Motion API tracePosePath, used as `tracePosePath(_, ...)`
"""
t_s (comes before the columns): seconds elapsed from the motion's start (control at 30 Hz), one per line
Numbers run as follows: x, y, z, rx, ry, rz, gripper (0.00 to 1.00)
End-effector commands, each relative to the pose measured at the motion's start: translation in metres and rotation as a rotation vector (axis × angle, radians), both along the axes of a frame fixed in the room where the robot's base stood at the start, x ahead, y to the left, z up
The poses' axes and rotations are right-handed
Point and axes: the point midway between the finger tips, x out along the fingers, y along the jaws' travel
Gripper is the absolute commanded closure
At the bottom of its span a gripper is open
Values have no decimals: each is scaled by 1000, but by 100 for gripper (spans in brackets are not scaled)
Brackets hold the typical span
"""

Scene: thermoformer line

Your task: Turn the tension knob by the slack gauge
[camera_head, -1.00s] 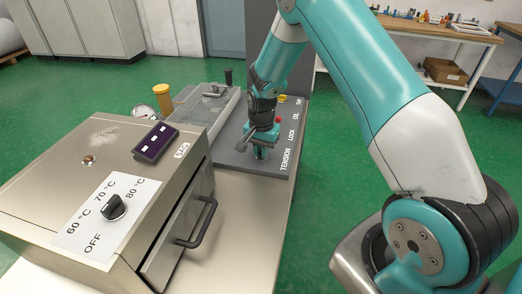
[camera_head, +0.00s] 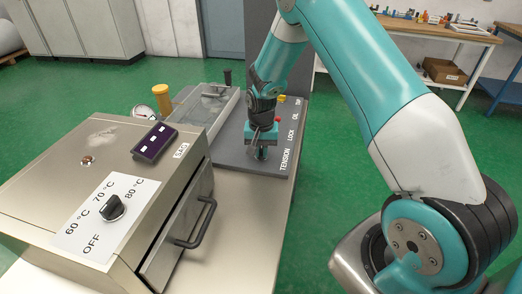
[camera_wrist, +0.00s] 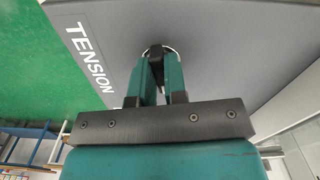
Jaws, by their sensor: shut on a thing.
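The tension knob (camera_wrist: 157,50) is a small dark knob on a pale ring, beside the printed word TENSION in the wrist view. My gripper (camera_wrist: 159,64) is shut on it, with one teal finger on each side. In the head view my gripper (camera_head: 262,152) points down at the grey panel (camera_head: 232,158), left of the TENSION label, and hides the knob. A round white-faced gauge (camera_head: 142,112) is partly visible behind the steel box; I cannot tell if it is the slack gauge.
The steel heater box (camera_head: 95,165) with a black temperature dial (camera_head: 113,208) and front handle (camera_head: 198,224) stands at left. A yellow-topped post (camera_head: 162,96) and a tray (camera_head: 208,104) are behind it. LOCK, OIL and other controls continue along the panel. Green floor is clear at right.

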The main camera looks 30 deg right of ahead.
Motion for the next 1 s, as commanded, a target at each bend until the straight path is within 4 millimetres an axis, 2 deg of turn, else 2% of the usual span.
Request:
tracePosePath(0.07, 1, 0, 1, 0, -2, -1, 100)
tracePosePath(0.1, 1, 0, 1, 0, -2, -1, 80)
tracePosePath(0.2, 1, 0, 1, 0, -2, -1, 62)
tracePosePath(0.47, 1, 0, 1, 0, -1, -1, 62)
tracePosePath(0.57, 1, 0, 7, -1, -3, -1, 62)
tracePosePath(0.77, 2, 0, 43, -1, -8, -1, 62)
tracePosePath(1.0, 1, 0, 106, 0, -7, -1, 62)
